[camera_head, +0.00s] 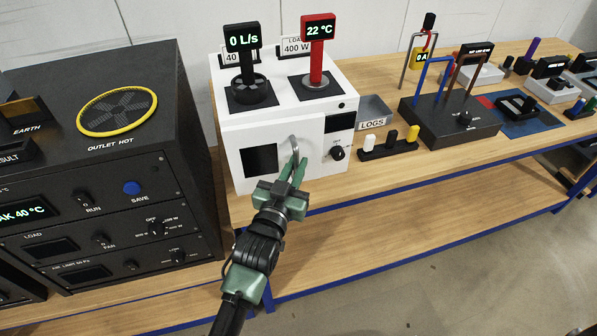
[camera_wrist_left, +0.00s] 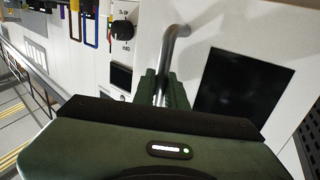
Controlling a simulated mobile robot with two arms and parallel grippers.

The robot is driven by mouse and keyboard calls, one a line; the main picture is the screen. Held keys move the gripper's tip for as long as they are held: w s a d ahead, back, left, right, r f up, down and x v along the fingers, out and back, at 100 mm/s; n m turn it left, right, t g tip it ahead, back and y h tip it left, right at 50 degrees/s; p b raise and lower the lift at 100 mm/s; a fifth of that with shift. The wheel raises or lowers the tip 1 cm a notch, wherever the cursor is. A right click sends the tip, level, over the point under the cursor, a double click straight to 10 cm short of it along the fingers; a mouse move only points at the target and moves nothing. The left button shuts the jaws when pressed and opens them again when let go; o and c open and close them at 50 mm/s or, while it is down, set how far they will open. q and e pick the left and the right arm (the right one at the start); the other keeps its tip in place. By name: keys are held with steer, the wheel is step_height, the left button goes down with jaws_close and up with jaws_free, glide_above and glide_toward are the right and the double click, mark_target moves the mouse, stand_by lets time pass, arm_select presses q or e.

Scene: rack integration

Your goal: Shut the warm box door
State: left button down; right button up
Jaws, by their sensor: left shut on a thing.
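The warm box (camera_head: 225,102) is a white case on the wooden bench, with a black flow display and a red 22 °C display on top. Its door (camera_head: 236,146) is the white front panel with a dark window (camera_head: 261,160) and a curved metal handle (camera_head: 295,148). The door looks flush or nearly flush with the front; I cannot tell if a gap is left. My left gripper (camera_head: 294,172) is shut on the handle. In the left wrist view the handle (camera_wrist_left: 168,52) runs down between the green fingers, with the door window (camera_wrist_left: 241,83) to the right. My right gripper is not in view.
A black rack unit (camera_head: 185,110) with a yellow-ringed fan outlet stands close on the left. Right of the box are a LOGS tray (camera_head: 372,124), a holder with small plugs (camera_head: 390,150) and a black console (camera_head: 450,125). The lower shelf (camera_head: 400,215) is bare.

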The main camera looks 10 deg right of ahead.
arm_select(q)
steer(key=shift+w+d, duration=0.1)
steer(key=shift+w, duration=0.3)
steer(key=c, duration=1.8)
jaws_free()
steer(key=shift+s, duration=0.1)
steer(key=shift+o, duration=0.5)
steer(key=shift+s, duration=0.25)
steer(key=b+v, duration=0.1)
steer(key=v, duration=0.6)
steer(key=shift+a+b, duration=0.25)
steer(key=shift+b, duration=0.15)
steer(key=shift+s, duration=0.1)
